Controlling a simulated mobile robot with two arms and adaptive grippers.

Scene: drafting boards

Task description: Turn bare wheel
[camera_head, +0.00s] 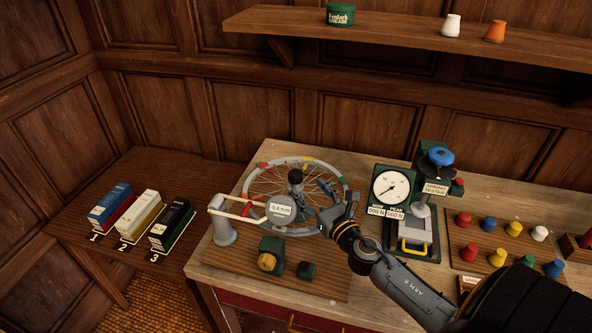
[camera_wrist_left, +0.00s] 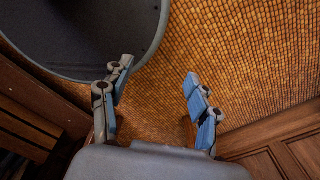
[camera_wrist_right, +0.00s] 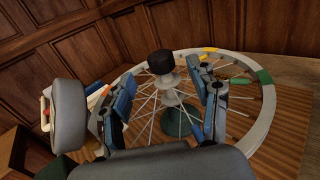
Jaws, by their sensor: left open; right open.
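The spoked wheel (camera_head: 262,180) lies flat on a wooden board on the bench, its pale rim marked with coloured patches. A dark knob stands up at its hub (camera_head: 295,177). My right gripper (camera_head: 326,198) is open over the right part of the wheel. In the right wrist view my right gripper (camera_wrist_right: 160,85) has its fingers apart, with the black hub knob (camera_wrist_right: 161,62) appearing between them; I cannot tell whether they touch it. The wheel rim (camera_wrist_right: 262,115) curves behind the fingers. My left gripper (camera_wrist_left: 158,85) is open and empty above the woven floor, out of the head view.
A round gauge (camera_head: 281,209) reading "0.4 mm" sits on a red-and-white arm at the wheel's left. A spring tester (camera_head: 392,187) stands close right, with coloured pegs (camera_head: 497,257) beyond. Boxes (camera_head: 172,224) stand on the left table. A shelf (camera_head: 400,27) overhangs the back.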

